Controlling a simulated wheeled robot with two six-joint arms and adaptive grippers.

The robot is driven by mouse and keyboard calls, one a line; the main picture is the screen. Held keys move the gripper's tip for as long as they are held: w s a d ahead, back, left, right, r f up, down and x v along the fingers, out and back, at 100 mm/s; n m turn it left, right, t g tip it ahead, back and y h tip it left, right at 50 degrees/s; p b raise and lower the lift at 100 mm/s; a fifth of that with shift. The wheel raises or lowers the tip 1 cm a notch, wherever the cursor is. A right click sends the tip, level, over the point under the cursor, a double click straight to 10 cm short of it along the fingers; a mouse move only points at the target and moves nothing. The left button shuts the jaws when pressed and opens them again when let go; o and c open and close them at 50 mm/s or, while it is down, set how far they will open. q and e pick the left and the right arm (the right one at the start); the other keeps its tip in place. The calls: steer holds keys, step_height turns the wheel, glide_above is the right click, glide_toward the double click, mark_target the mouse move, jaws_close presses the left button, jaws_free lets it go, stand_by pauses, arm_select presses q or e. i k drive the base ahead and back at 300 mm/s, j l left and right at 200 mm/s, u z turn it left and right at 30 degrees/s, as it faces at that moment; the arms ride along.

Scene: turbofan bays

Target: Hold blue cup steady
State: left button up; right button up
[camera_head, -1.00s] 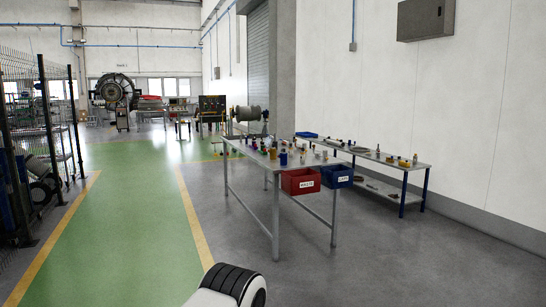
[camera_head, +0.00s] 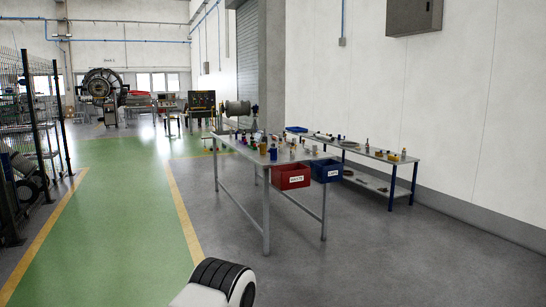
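A small blue cup-like item (camera_head: 273,153) stands upright near the front edge of the grey work table (camera_head: 238,150). It is too small and far away to make out its details. Several other small items stand around it on the table top. Neither of my grippers shows in this view, and nothing is seen touching the blue item.
A red bin (camera_head: 291,177) and a blue bin (camera_head: 327,171) hang on the table's right side. A low shelf bench (camera_head: 402,160) stands by the right wall. A mesh fence (camera_head: 40,130) is at left. The green floor lane (camera_head: 110,220) is clear.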

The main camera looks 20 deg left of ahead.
mark_target(273, 152)
steer(key=i+j+u, duration=0.1)
steer(key=i+j, duration=0.25)
steer(key=i, duration=0.15)
steer(key=i+j+u, duration=0.1)
steer(key=i+j, duration=0.2)
steer(key=i, duration=0.2)
steer(key=i+j, duration=0.3)
steer(key=i, duration=0.2)
steer(key=i+j+u, duration=0.15)
steer(key=i, duration=0.4)
steer(key=i+j+u, duration=0.1)
steer(key=i+j, duration=0.25)
steer(key=i, duration=0.15)
steer(key=i+j+u, duration=0.1)
steer(key=i, duration=0.45)
steer(key=i+j+u, duration=0.1)
steer(key=i, duration=0.45)
steer(key=u, duration=0.35)
steer(key=i+l+u, duration=0.1)
steer(key=l+u, duration=1.25)
steer(key=i+j, duration=0.05)
